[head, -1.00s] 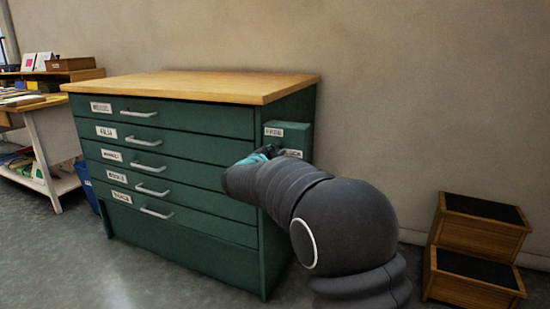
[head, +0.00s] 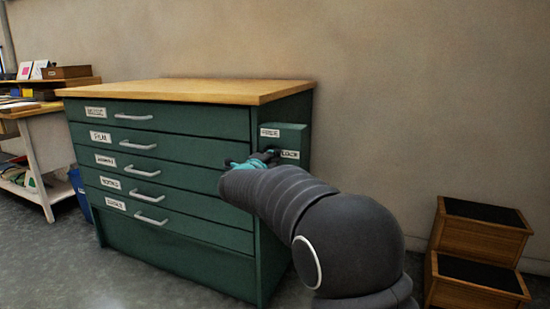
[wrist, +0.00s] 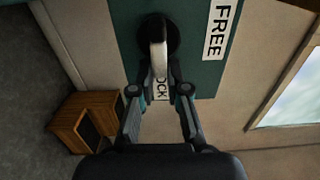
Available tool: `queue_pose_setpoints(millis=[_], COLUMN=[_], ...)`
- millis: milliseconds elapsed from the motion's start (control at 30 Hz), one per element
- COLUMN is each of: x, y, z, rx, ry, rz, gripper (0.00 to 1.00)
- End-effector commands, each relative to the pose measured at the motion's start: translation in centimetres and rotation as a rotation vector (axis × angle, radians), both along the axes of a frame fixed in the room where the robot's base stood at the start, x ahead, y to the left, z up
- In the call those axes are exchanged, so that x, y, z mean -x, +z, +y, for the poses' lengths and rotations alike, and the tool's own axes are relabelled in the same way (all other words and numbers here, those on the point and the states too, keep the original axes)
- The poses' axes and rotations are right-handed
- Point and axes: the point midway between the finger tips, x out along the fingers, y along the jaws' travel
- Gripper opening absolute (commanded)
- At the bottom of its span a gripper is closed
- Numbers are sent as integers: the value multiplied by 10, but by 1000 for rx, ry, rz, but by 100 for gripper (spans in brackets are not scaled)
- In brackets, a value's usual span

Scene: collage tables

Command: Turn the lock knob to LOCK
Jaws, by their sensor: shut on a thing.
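The lock box (head: 293,134) is a green case on the right side of the green flat-file cabinet (head: 180,240). It has a FREE label (head: 269,132) above and a LOCK label (head: 290,154) lower right. In the wrist view, the knob (wrist: 158,48) is a pale lever on a round black hub. The lever points down that picture toward the LOCK label (wrist: 162,88), covering its first letter; the FREE label (wrist: 221,28) is to the right. My gripper (wrist: 159,80) is shut on the lever, one finger each side. In the head view my gripper (head: 260,159) partly hides the knob.
The cabinet has a wooden top (head: 190,91) and several drawers with handles. A wooden step stool (head: 478,240) stands at the right by the wall. A cluttered table (head: 45,140) is at the left. The floor between cabinet and stool is partly covered by my arm.

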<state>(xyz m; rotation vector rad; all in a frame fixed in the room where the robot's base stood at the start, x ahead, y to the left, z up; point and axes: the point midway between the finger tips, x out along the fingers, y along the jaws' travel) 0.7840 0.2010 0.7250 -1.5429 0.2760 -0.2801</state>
Motion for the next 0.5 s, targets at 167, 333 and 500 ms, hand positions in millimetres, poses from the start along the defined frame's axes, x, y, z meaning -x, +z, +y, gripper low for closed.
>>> queue_pose_setpoints(millis=[167,333,500], x=[-2,-2,-2], y=[3,4,4], z=[7,7,8], rx=[-5,-5,-5], ry=[20,21,21], rz=[-6,-6,-7], gripper=[0,0,37])
